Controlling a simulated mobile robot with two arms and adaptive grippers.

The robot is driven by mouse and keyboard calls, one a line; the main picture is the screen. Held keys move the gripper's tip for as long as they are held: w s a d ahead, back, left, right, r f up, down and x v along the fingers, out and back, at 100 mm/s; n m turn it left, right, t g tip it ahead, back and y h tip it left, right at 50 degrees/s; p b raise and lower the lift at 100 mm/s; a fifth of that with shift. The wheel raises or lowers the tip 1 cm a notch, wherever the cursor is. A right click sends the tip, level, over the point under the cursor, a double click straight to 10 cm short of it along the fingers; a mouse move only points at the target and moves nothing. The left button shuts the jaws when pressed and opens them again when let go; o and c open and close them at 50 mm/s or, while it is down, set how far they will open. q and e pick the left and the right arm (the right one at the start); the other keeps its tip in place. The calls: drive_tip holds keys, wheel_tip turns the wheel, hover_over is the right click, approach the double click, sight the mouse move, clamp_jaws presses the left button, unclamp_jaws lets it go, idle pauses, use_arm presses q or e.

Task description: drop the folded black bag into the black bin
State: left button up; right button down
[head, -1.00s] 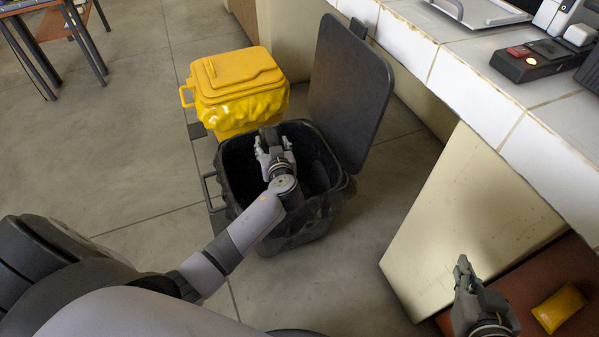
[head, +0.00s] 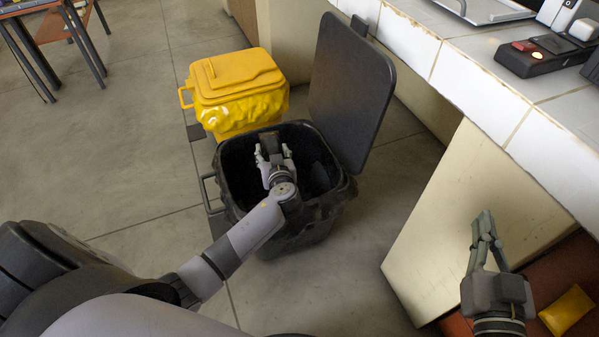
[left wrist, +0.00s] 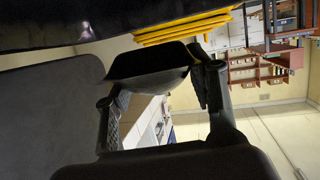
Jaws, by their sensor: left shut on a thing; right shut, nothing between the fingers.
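The black bin (head: 300,236) stands on the floor with its lid (head: 350,90) raised at the back right. My left gripper (head: 273,153) is over the bin's open mouth, shut on the folded black bag (head: 270,144). The bag is small and dark in the head view and hard to tell from the dark inside of the bin. In the left wrist view it is a flat black piece (left wrist: 150,62) between the two fingers. My right gripper (head: 484,226) is shut and empty at the lower right, beside the cream panel below the counter.
A yellow bin (head: 238,82) with a closed lid stands behind the black bin. A white-tiled counter (head: 470,70) runs along the right, with devices on it. A yellow packet (head: 566,309) lies on a reddish surface at the lower right.

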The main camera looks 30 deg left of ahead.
use_arm(q)
drive_tip(key=o, duration=1.3)
drive_tip(key=shift+s+d, duration=0.15)
drive_tip(key=v, duration=1.1)
drive_tip(key=shift+s+d+r, duration=0.2)
drive_tip(key=shift+d, duration=0.1)
